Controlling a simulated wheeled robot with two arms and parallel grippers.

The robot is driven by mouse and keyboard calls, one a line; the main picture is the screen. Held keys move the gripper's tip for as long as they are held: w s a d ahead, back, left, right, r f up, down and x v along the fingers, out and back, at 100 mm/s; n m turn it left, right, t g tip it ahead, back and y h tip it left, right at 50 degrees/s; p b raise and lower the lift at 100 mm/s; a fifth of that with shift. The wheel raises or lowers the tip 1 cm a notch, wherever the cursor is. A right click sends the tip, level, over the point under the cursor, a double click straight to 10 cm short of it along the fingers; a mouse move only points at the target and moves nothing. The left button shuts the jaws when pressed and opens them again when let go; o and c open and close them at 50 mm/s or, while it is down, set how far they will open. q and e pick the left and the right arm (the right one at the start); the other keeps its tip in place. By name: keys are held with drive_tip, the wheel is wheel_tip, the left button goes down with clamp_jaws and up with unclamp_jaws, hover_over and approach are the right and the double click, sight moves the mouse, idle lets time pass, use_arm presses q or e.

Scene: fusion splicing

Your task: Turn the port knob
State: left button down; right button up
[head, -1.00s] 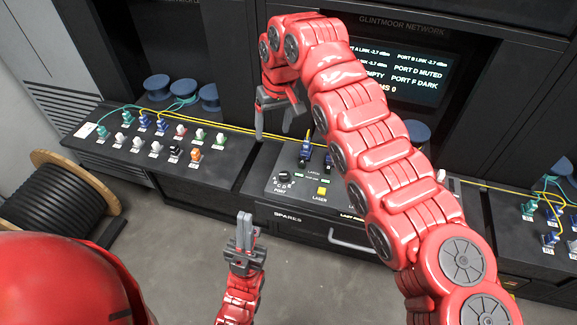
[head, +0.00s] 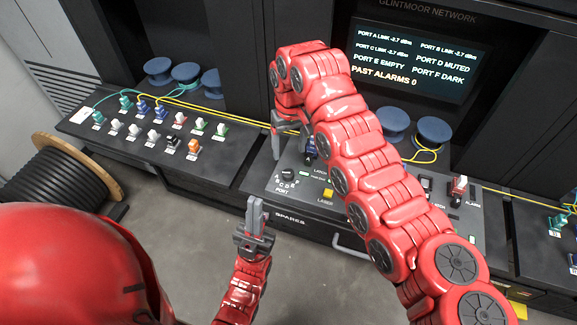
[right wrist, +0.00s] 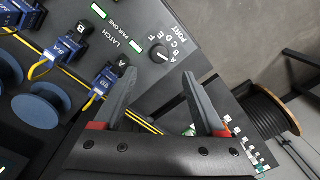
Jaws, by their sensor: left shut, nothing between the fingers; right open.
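The port knob (head: 288,174) is a small black round knob with a white mark, on the dark console panel, with letters around it and the label PORT. It also shows in the right wrist view (right wrist: 158,54), beyond and between the fingertips. My right gripper (head: 291,152) is open above the panel, just behind the knob in the head view; its fingers (right wrist: 160,76) hold nothing. I cannot tell its exact height. My left gripper (head: 255,207) is shut and empty, in front of the console, with its fingers pointing up.
A yellow LASER button (head: 327,193) sits right of the knob. Blue connectors (right wrist: 107,76) with yellow cables stand close to the right gripper. A sloped panel with several coloured plugs (head: 180,120) lies left. A screen (head: 418,62) reads PAST ALARMS 0. A cable drum (head: 65,175) stands left.

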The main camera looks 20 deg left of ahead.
sight(288, 173)
wheel_tip(288, 173, down, 9)
drive_tip(key=p, duration=0.3)
drive_tip(key=shift+s+a+f, duration=0.1)
drive_tip(key=shift+f, duration=0.1)
clamp_jaws()
